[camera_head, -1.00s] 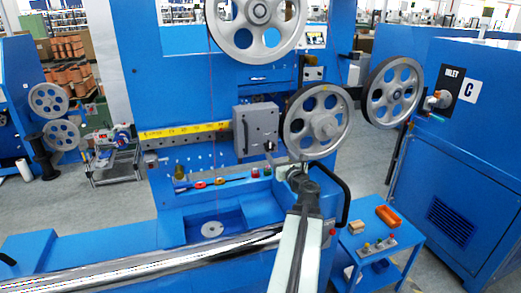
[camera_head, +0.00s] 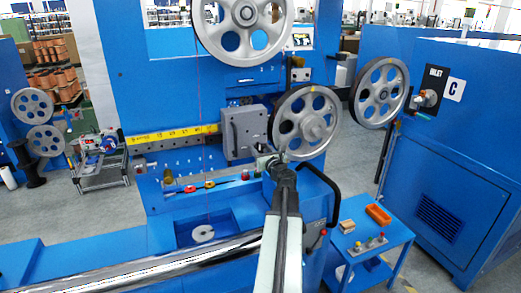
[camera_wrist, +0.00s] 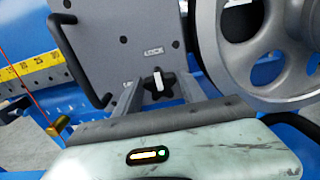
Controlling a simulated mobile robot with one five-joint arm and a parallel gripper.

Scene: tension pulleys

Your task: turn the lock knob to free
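The lock knob (camera_wrist: 156,88) is a black star-shaped knob with a white pointer, on the lower part of a grey plate (camera_wrist: 120,38). The pointer points up toward the printed word LOCK. A second label at the knob's lower left is partly hidden by a finger. My gripper (camera_wrist: 158,92) is open, with one finger on each side of the knob; I cannot tell whether either touches it. In the head view my gripper (camera_head: 267,158) is just below the grey box (camera_head: 243,132), and the knob is hidden there.
A large spoked pulley (camera_head: 305,122) stands close to the right of my gripper; its rim also fills the wrist view's right side (camera_wrist: 222,70). A yellow scale (camera_head: 170,138) runs left of the box. A small blue table (camera_head: 365,237) stands at right.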

